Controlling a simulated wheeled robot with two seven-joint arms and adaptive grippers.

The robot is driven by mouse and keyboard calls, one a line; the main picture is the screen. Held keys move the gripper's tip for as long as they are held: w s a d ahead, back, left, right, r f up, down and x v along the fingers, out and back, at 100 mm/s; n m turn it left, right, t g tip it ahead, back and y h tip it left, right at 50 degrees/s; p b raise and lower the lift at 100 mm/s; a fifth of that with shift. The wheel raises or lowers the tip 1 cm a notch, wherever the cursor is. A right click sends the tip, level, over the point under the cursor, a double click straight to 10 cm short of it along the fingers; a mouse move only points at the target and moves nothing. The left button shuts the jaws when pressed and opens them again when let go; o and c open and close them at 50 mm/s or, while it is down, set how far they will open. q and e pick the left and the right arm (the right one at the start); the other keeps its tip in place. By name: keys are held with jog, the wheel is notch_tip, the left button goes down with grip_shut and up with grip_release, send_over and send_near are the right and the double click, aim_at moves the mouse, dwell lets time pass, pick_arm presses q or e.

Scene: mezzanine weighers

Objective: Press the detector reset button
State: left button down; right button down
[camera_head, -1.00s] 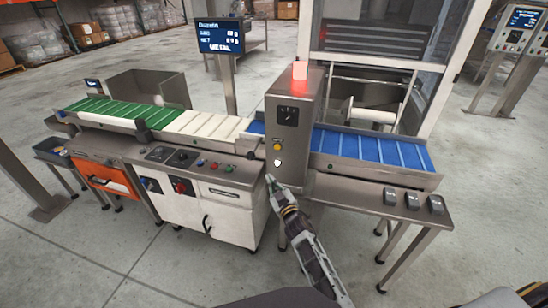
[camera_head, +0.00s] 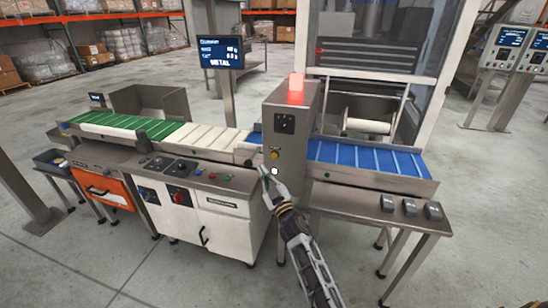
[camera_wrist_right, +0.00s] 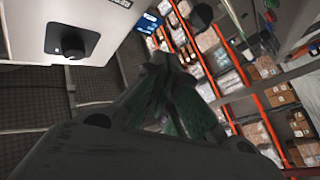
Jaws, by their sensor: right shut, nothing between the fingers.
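The metal detector housing (camera_head: 297,150) is a grey steel box over the conveyor in the head view. On its front are a yellow button (camera_head: 275,155) and a white button (camera_head: 274,171) below it. Their labels are too small to tell which is the reset. My right gripper (camera_head: 267,172) is shut and empty, its tips just left of the white button; I cannot tell whether they touch anything. Its dark fingers (camera_wrist_right: 175,80) also show in the wrist view, where no button is clear. My left gripper is not in view.
A lit red lamp (camera_head: 296,88) tops the housing. A screen (camera_head: 221,52) behind reads METAL. The blue belt (camera_head: 365,157) runs right, and the white control cabinet (camera_head: 225,226) stands left. The wrist view shows a black knob (camera_wrist_right: 71,46) on a pale panel.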

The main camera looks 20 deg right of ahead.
aim_at(274, 155)
jog(key=shift+w, duration=0.1)
